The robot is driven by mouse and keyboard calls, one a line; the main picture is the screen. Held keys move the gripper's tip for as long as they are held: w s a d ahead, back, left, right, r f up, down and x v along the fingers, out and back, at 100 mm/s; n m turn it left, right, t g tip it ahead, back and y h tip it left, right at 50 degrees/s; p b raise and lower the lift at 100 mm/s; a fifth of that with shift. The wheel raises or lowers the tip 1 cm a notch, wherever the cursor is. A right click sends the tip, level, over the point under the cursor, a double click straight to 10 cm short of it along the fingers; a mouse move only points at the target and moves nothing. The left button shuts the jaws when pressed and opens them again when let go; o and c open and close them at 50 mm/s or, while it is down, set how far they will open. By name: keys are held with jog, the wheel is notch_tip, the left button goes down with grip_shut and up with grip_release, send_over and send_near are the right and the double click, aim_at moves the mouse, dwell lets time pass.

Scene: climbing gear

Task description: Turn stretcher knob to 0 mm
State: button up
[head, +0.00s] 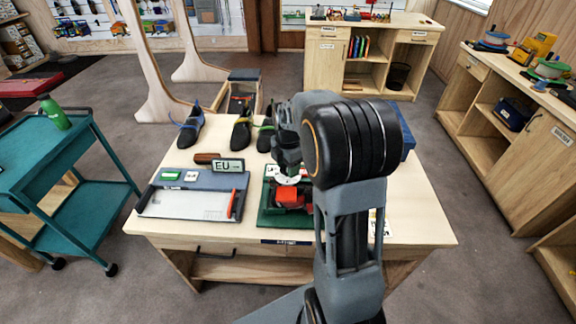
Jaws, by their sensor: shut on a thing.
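The stretcher (268,215) is a green-based device with red parts (290,196) near the front middle of the wooden table. My gripper (287,172) points down over its back part, at a pale rounded piece (288,180) just above the red parts. The jaws are shut on what appears to be the stretcher knob; the grip itself is small and mostly hidden by my wrist. The knob's setting and any mm scale cannot be read. My arm covers the stretcher's right side.
On the table (400,228), a grey board with a clear plate (190,205) and an "EU" sign (228,165) lie left of the stretcher. Climbing shoes (190,126) stand behind. A blue box (404,130) is behind my arm. A teal cart (50,150) stands left.

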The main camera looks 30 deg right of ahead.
jog(key=shift+n, duration=0.6)
jog(key=o, duration=0.9)
notch_tip(320, 180, up, 14)
dwell(0.3)
jog(key=shift+f, duration=0.1)
jog(key=shift+s+a, duration=0.1)
dwell(0.3)
